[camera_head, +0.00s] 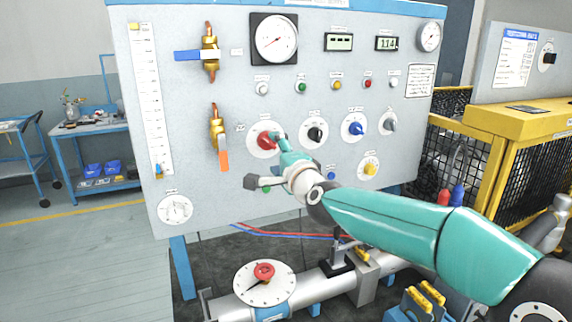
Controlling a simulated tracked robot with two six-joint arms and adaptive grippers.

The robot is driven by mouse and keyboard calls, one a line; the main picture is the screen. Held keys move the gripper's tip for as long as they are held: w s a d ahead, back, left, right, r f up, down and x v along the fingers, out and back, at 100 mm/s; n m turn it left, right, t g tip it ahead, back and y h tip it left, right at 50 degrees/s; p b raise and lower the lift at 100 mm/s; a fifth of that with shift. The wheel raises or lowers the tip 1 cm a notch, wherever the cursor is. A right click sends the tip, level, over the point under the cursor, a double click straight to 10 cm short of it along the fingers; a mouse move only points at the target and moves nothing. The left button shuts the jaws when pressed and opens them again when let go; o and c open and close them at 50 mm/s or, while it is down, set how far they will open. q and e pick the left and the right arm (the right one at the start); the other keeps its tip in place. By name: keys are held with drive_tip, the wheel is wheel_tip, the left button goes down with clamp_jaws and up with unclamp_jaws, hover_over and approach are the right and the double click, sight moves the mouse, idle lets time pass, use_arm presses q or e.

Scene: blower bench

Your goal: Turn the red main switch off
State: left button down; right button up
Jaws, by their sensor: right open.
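The red rotary switch (265,141) sits on a round white plate at the left of the knob row on the grey panel (200,200). Its label is too small to read. My right gripper (263,161) is in front of the panel just below and to the right of this switch. Its jaws are spread, with one teal finger reaching up to the right edge of the red knob and a grey finger lower left. I cannot tell whether the finger touches the knob. Nothing is held. My left gripper is not in view.
Black (315,134) and blue (355,128) knobs sit to the right of the red switch. A brass valve with an orange handle (223,154) is close on its left. Below is a pipe with a red-knobbed dial (263,272). A yellow mesh-sided unit (520,140) stands right.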

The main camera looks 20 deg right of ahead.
drive_tip(key=s, duration=0.5)
drive_tip(key=shift+s, duration=0.35)
drive_tip(key=shift+f, duration=0.1)
